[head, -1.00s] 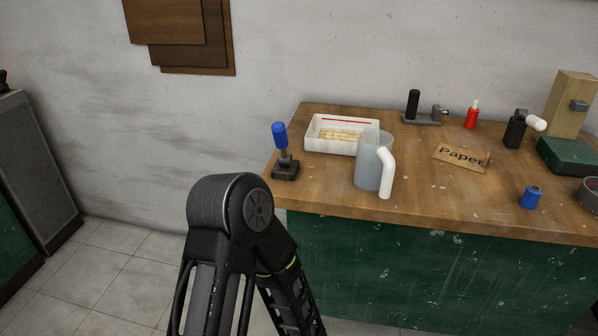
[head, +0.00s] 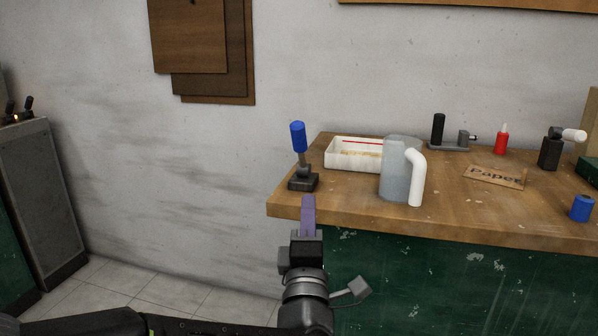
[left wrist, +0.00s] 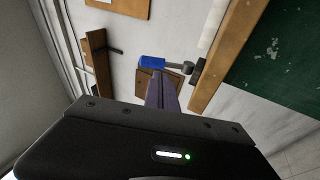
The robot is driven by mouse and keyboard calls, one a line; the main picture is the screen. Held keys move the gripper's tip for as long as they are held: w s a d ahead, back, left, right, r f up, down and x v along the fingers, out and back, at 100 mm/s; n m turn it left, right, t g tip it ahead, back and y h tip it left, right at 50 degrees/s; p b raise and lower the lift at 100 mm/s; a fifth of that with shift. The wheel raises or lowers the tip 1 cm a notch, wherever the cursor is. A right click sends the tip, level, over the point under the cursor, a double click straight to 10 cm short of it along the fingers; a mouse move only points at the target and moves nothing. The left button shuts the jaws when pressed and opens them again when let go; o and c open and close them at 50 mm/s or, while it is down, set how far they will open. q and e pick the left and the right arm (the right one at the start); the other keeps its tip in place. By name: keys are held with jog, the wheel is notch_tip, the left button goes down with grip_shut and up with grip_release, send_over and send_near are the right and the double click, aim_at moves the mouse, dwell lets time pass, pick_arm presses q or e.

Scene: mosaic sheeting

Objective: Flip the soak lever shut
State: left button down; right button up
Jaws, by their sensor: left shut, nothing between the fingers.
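The soak lever has a blue handle (head: 298,137) standing upright on a dark base (head: 303,182) at the left end of the workbench. In the left wrist view the blue handle (left wrist: 152,62) shows just beyond my fingertips. My left gripper (head: 308,203) is shut with nothing in it, its purple fingers pointing at the bench from the front, just below the lever base in the picture. In the left wrist view the shut fingers (left wrist: 161,85) point toward the lever. Whether they touch it I cannot tell. My right gripper is not in view.
A white tray (head: 334,162) sits right of the lever. A clear jug (head: 397,175) with a white handle stands in front of it. A paper sign (head: 495,177), a red bottle (head: 501,140) and a blue cup (head: 581,208) are further right. The bench's front edge (head: 430,232) lies below.

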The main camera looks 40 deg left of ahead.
pick_arm(q)
jog(key=shift+s+a+r+n+g+y, duration=0.3)
jog(key=shift+s+a+r+n+y, duration=0.25)
jog(key=shift+n+y, duration=0.3)
jog(key=p, duration=0.3)
send_near(299, 141)
jog(key=x, duration=0.7)
jog(key=shift+f, duration=0.1)
jog(key=shift+p, duration=0.35)
